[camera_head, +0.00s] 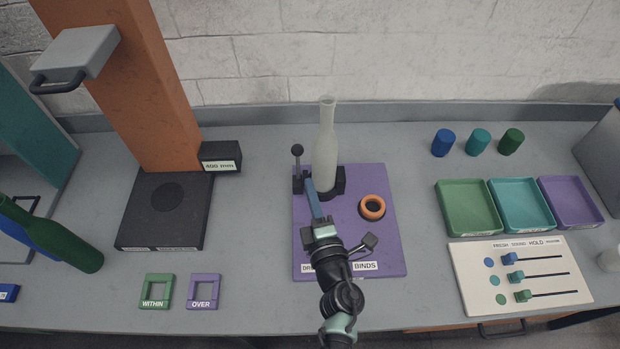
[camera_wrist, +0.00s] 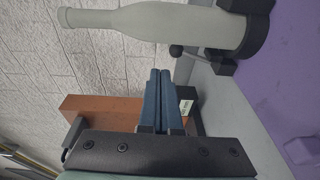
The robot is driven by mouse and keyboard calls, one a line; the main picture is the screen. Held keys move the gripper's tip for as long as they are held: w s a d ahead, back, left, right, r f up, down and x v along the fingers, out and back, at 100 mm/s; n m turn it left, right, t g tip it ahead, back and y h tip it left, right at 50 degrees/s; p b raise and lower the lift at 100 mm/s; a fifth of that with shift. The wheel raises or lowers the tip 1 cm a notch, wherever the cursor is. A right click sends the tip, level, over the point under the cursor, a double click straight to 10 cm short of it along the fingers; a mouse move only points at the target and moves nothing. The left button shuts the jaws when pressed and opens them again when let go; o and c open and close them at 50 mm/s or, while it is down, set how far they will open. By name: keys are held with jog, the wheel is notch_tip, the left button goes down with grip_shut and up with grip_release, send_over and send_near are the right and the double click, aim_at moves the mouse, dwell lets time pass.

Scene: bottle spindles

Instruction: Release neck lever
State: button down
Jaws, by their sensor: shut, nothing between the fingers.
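A pale grey-white bottle (camera_head: 325,150) stands upright in a black holder (camera_head: 338,182) on the purple board (camera_head: 390,250). A black lever with a ball knob (camera_head: 297,151) stands upright just left of the bottle. In the wrist view the bottle (camera_wrist: 160,24) lies sideways across the top, with the lever's knob (camera_wrist: 176,50) below it. My gripper (camera_head: 309,182) is shut and empty, its blue fingers in front of the holder, between lever and bottle in the picture. The fingers also show in the wrist view (camera_wrist: 160,72). I cannot tell whether they touch the lever or holder.
An orange ring (camera_head: 372,207) on a black base is right of the holder. A black plate with an orange column (camera_head: 165,90) stands to the left. Trays (camera_head: 468,233) and a slider panel (camera_head: 470,275) are at the right. Green and purple frames (camera_head: 204,304) lie front left.

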jog(key=s, duration=0.1)
jog(key=s+r, duration=0.1)
jog(key=s, duration=0.3)
jog(key=shift+d+r+p, duration=0.3)
jog(key=shift+d, duration=0.1)
jog(key=shift+s, duration=0.1)
jog(key=w+d+r+m+t+h, duration=0.2)
jog(key=r+m, duration=0.2)
jog(key=r, duration=0.7)
jog(key=w+d+r+m+t+h, duration=0.1)
jog(key=w+r+m+t+h, duration=0.15)
jog(key=r, duration=0.85)
jog(key=w+d+r+m+t+h, duration=0.25)
jog(key=r+m, duration=0.25)
jog(key=r, duration=0.6)
jog(key=s+a+r+m+t+y, duration=0.1)
jog(key=s+r, duration=0.3)
jog(key=r, duration=0.5)
jog(key=s+a+r+m+t+y, duration=0.1)
jog(key=s+a+r+m, duration=0.3)
jog(key=r, duration=0.5)
jog(key=s+a+r+m+t+y, duration=0.1)
jog(key=s+a+r+m, duration=0.2)
jog(key=r, duration=0.6)
jog(key=s, duration=0.2)
jog(key=shift+s+r+y, duration=0.15)
jog(key=shift+s+y, duration=0.15)
jog(key=shift+s, duration=0.05)
